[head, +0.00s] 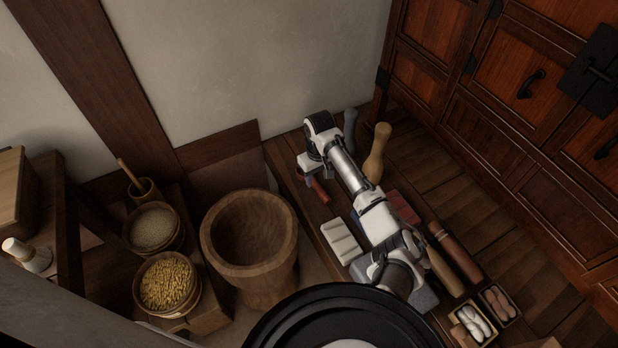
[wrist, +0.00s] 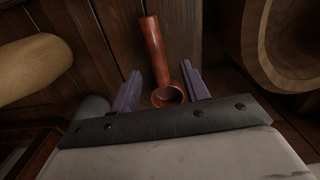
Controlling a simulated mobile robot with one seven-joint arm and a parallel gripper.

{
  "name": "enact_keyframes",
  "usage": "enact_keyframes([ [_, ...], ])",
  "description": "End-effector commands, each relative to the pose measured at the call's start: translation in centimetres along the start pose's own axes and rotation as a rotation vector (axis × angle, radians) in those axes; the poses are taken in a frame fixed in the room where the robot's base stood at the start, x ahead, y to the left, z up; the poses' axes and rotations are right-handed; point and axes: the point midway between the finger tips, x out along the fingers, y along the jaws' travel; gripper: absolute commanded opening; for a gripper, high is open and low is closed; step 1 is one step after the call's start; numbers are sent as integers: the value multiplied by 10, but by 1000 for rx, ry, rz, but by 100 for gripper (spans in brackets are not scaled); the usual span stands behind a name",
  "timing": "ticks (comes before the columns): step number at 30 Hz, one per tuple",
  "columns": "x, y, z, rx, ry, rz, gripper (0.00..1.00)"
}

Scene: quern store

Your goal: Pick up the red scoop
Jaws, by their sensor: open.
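The red scoop (wrist: 155,55) lies on dark wooden planks in the wrist view. Its handle points away from my gripper and its round cup (wrist: 168,97) is nearest to it. My gripper (wrist: 160,88) is open, with one purple finger on each side of the cup. I cannot tell whether the fingers touch the scoop. In the head view the scoop's red handle (head: 320,191) shows beside the end of my arm, near the wall. The cup is hard to make out there, and my gripper (head: 307,178) is mostly hidden by the wrist.
A pale wooden pestle (head: 377,155) stands right of my gripper. A large wooden mortar (head: 250,240) stands to the left. White blocks (head: 341,241) lie nearer, left of my arm. A red-brown wooden cabinet (head: 520,100) closes off the right side.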

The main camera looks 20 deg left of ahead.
Motion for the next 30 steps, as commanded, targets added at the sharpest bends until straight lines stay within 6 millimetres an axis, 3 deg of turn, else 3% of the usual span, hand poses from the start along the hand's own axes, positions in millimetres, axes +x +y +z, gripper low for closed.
enact_keyframes([
  [10,45,4,-7,-1,-2,0,45],
  [19,51,5,-7,-1,0,0,45],
  [30,50,4,-7,-1,0,1,0],
])
